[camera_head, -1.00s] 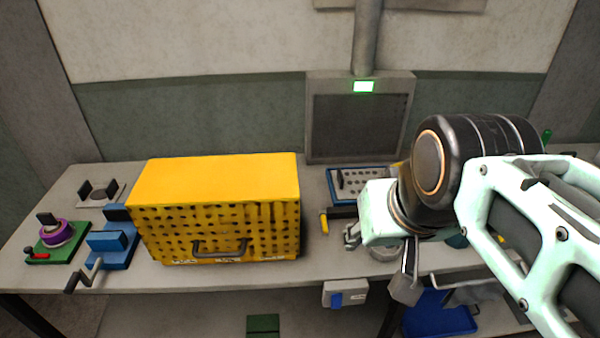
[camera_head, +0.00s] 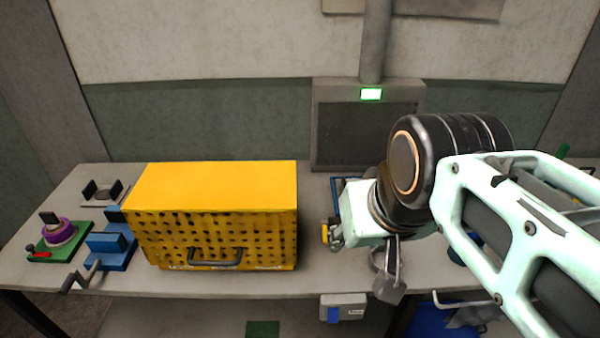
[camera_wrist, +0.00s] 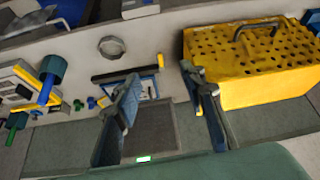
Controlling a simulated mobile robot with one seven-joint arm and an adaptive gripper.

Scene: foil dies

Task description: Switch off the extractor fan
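The extractor fan is a grey hood with a dark panel (camera_head: 352,136) and a duct (camera_head: 376,45) rising from it, at the back of the bench. A light on it (camera_head: 371,94) glows green; the light also shows in the wrist view (camera_wrist: 144,159). A small white box with a blue part (camera_head: 343,308) is on the bench's front edge; I cannot read its label. My gripper (camera_head: 362,262) is over the bench in front of the hood, apart from the white box. In the wrist view its fingers (camera_wrist: 168,105) are spread with nothing between them.
A perforated yellow box with a handle (camera_head: 218,189) stands left of my gripper. A blue device with a crank (camera_head: 108,247) and a green-based device (camera_head: 57,237) are at far left. Bare bench (camera_head: 312,255) lies beside the yellow box.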

